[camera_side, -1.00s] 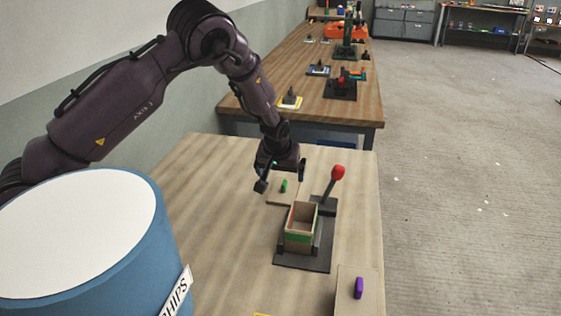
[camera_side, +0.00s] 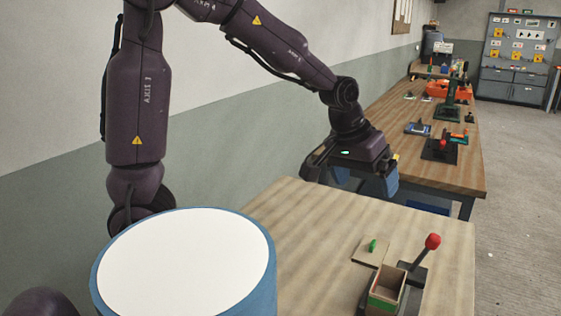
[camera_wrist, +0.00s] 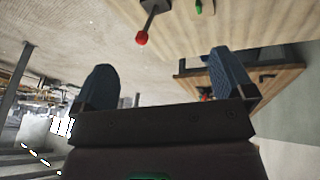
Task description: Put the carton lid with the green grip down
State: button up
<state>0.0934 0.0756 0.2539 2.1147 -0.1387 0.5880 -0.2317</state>
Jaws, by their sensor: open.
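The carton lid with the green grip (camera_side: 370,253) is a flat tan square lying on the near table, just behind the carton. At the top edge of the wrist view its green grip (camera_wrist: 199,6) shows, with the lid partly cut off. The open-topped carton (camera_side: 385,288) stands in a dark fixture and is cut off by the bottom of the side view. My gripper (camera_side: 348,178) is raised above the table's far left side, well clear of the lid. In the wrist view its two fingers (camera_wrist: 163,82) are wide apart with nothing between them.
A red-knobbed lever (camera_side: 432,242) stands right beside the carton. A large blue drum with a white top (camera_side: 185,262) fills the lower left foreground. A second wooden bench (camera_side: 420,160) with several fixtures stands behind. The near table's left part is clear.

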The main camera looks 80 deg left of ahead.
jog(key=s+d+r+m, duration=0.2)
jog(key=s+r, duration=0.1)
jog(key=s, duration=0.5)
jog(key=s+d+r+m+t, duration=0.1)
jog(key=s+d+r+m, duration=0.1)
jog(key=s, duration=0.7)
notch_tip(320, 180, up, 2)
jog(key=shift+s+d+r+m, duration=0.15)
jog(key=shift+d+m, duration=0.15)
jog(key=shift+m, duration=0.5)
